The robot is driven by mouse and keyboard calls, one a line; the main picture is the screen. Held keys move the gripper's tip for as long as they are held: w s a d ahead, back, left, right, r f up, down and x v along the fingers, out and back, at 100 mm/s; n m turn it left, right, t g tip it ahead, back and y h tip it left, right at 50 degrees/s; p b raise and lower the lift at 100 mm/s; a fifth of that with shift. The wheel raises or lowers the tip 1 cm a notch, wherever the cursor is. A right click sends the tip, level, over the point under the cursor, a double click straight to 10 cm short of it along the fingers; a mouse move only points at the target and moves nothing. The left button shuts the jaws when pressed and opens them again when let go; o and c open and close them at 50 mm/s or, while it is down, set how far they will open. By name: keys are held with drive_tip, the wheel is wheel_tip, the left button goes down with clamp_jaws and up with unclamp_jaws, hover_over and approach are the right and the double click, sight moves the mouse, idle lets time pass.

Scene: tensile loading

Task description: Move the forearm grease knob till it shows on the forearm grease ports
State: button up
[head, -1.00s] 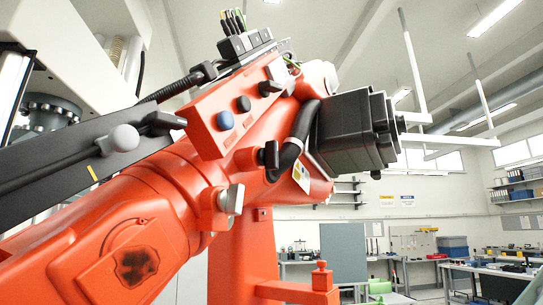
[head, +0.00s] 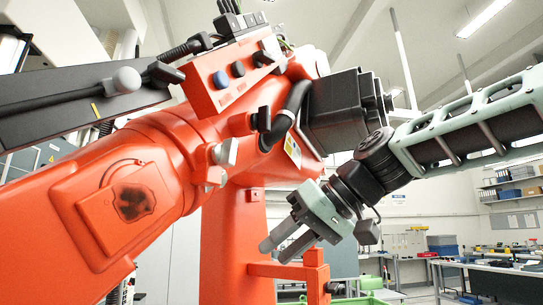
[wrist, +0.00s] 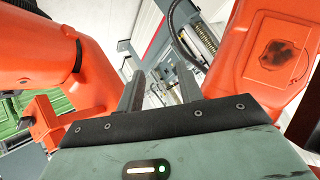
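A large orange machine arm fills the left and middle of the head view. Its sloped block carries a blue knob (head: 221,79) and black knobs (head: 238,69). A silver-grey knob (head: 225,152) sits on an orange bracket lower on the arm, and a round grey knob (head: 127,80) on the dark beam. I cannot tell which is the forearm grease knob or which fittings are the grease ports. My gripper (head: 274,252) hangs right of the orange post, pointing down-left, apart from every knob. In the wrist view its fingers (wrist: 162,74) are spread and empty.
The orange post (head: 228,235) and a small orange bracket (head: 314,264) stand close by my fingers. The black motor housing (head: 337,108) is above my gripper. Benches and a blue box (head: 442,244) are far behind at right.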

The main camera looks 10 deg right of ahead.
drive_tip(key=d+r+n+t+y+b, duration=0.1)
drive_tip(key=d+r+t, duration=0.15)
drive_tip(key=r, duration=0.35)
drive_tip(key=d+r+t+y+b, duration=0.1)
drive_tip(key=d+r+b, duration=0.1)
drive_tip(key=d+r, duration=0.35)
drive_tip(key=n+t+y+b, duration=0.2)
drive_tip(key=n+t+y, duration=0.1)
approach(270, 114)
drive_tip(key=shift+g, duration=0.25)
drive_tip(key=p+x, duration=0.5)
drive_tip(key=x, duration=0.4)
drive_tip(key=shift+w+a+r, duration=0.1)
drive_tip(key=shift+w+a, duration=0.05)
clamp_jaws()
